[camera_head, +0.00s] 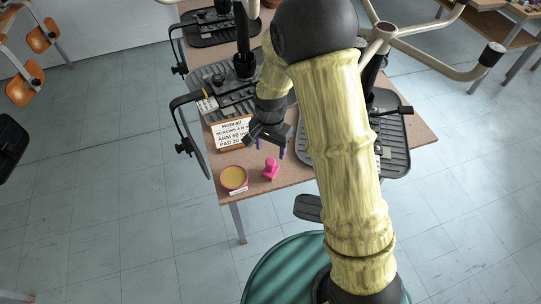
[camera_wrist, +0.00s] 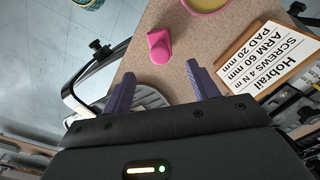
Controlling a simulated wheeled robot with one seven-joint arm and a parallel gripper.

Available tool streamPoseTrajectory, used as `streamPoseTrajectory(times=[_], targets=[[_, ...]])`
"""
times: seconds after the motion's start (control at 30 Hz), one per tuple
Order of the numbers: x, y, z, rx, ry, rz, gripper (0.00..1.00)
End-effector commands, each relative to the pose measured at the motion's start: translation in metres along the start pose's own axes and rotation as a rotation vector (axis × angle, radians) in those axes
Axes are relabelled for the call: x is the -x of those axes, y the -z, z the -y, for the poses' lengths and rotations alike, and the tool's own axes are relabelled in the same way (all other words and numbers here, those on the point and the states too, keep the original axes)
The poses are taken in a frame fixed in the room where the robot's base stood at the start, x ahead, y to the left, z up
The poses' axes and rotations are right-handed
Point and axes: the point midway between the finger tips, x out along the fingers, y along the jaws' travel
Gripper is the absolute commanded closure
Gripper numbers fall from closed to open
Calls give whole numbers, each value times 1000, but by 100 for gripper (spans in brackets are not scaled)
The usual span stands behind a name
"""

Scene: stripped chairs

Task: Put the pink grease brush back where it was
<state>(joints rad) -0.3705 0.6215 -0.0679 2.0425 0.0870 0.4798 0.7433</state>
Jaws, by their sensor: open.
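In the wrist view the brush (camera_wrist: 158,46) lies beyond my fingertips, with the pot (camera_wrist: 205,5) partly cut off at the top. My gripper (camera_head: 267,148) is above the table, behind the brush in the head view. Its two purple fingers (camera_wrist: 155,82) are apart with nothing between them. The brush is apart from both the fingers and the pot.
A lettered card on a board (camera_head: 231,133) lies behind the pot; it also shows in the wrist view (camera_wrist: 266,58). Grey chair parts (camera_head: 236,88) and a black-ended curved armrest (camera_head: 187,125) crowd the table's back and left. Bare table (camera_head: 290,177) shows right of the brush.

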Motion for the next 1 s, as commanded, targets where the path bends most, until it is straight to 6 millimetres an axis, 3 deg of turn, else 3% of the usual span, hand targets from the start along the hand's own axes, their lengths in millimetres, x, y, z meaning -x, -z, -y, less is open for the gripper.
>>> streamPoseTrajectory(times=[0.13,0.83,1.0], targets=[[9,0,0,0,0,0,41],[10,0,-1,1,1,-1,41],[28,2,-21,45,21,-18,41]])
